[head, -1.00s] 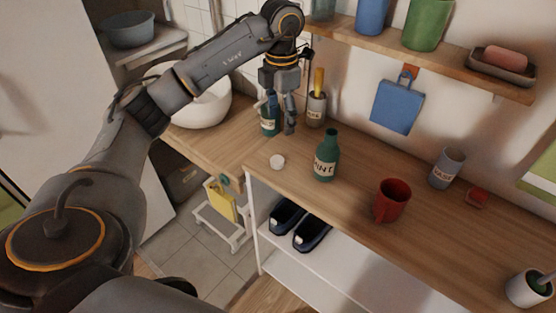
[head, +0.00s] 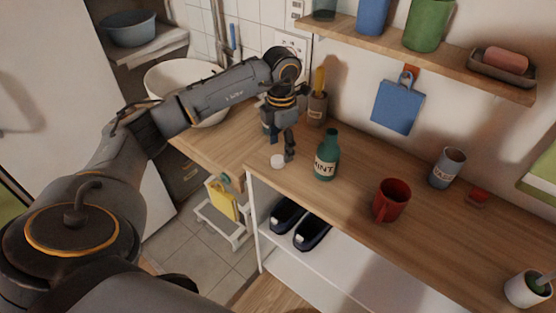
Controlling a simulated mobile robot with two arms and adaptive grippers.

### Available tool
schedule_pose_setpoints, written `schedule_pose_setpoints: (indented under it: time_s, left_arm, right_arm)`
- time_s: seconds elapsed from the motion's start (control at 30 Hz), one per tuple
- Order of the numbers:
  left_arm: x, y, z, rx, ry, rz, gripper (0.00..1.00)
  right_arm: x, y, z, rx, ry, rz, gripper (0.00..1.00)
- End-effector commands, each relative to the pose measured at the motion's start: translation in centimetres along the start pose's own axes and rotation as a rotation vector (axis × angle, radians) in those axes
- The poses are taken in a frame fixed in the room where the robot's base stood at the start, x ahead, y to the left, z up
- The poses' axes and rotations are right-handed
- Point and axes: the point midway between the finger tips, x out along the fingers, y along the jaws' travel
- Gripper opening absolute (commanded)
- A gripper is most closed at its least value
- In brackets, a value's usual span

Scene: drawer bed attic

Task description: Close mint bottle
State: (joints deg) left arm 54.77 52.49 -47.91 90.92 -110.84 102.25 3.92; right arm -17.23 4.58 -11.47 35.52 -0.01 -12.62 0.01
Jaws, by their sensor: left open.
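The green mint bottle (head: 326,157) with a label reading "INT" stands upright on the wooden counter, its neck bare at the top. A small white round cap (head: 278,161) lies on the counter to the left of the bottle. My left gripper (head: 283,150) is open, pointing down, just above and behind the cap; I cannot tell whether it touches it. My right gripper is not in view.
A red mug (head: 391,200) stands right of the mint bottle, with a grey cup (head: 447,168) beyond. A labelled holder (head: 317,109) stands behind, near the wall. A white basin (head: 205,112) is at the left. A wooden shelf (head: 440,62) hangs above.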

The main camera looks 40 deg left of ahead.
Motion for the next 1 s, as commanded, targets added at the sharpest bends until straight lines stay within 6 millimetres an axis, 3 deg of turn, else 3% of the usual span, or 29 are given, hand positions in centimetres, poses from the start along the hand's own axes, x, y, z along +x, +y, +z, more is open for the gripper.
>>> schedule_pose_setpoints:
  time_s: [0.3, 0.67, 0.9, 1.0]
  left_arm:
    - [4.1, 0.6, -0.5, 0.0, 0.003, -0.001, 0.61]
    - [4.4, 0.6, -0.5, 0.0, 0.001, 0.0, 0.61]
    - [4.4, 0.6, -0.5, 0.0, 0.001, 0.0, 0.25]
    - [4.4, 0.6, -0.5, 0.0, 0.001, 0.001, 0.25]
  right_arm:
    - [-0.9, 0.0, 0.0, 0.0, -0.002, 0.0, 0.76]
    - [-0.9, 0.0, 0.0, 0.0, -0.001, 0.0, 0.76]
    - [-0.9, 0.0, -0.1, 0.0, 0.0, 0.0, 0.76]
    - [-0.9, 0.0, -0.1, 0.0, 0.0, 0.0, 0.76]
